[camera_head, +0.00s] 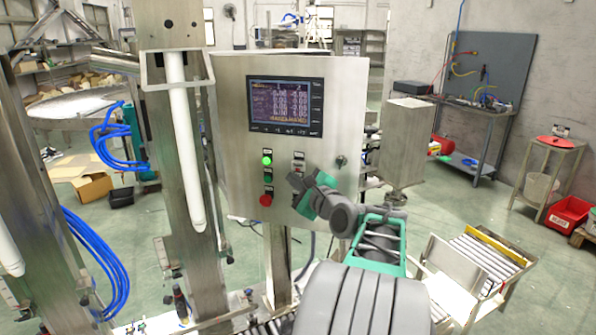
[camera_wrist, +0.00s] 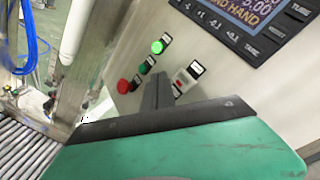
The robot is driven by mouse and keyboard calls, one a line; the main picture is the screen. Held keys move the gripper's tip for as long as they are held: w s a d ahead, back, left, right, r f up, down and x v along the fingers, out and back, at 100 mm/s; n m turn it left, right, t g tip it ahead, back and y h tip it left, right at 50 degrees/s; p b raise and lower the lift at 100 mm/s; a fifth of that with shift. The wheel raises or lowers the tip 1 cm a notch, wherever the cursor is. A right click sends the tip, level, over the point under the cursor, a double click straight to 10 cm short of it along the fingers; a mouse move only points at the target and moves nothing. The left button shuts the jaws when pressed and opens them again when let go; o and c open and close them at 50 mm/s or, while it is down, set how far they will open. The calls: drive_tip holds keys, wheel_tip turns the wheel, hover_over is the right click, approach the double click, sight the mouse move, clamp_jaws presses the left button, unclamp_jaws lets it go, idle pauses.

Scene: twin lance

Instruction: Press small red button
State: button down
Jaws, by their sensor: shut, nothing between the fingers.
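The grey control box (camera_head: 230,110) carries a column of round buttons: a lit green one (camera_head: 267,160), a darker green one (camera_head: 267,176) and a larger red one (camera_head: 265,200). The red one also shows in the wrist view (camera_wrist: 123,87). To the right of that column, a small red button (camera_wrist: 177,91) sits low on a pale switch plate (camera_wrist: 187,77), partly hidden by my fingers. My gripper (camera_head: 294,181) is shut and empty in front of the panel, its fingertips (camera_wrist: 160,76) pointing between the two columns. Whether the tips touch the panel cannot be told.
A screen (camera_head: 286,105) is on the box above the buttons. A steel post with a white tube (camera_head: 185,150) stands to the left. A roller conveyor (camera_wrist: 22,140) runs at lower left in the wrist view. A steel cabinet (camera_head: 405,140) stands to the right.

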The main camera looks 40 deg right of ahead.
drive_tip(key=a, duration=0.1)
drive_tip(key=s+a, duration=0.1)
drive_tip(key=shift+s+a, duration=0.25)
drive_tip(key=shift+a, duration=0.05)
idle(0.4)
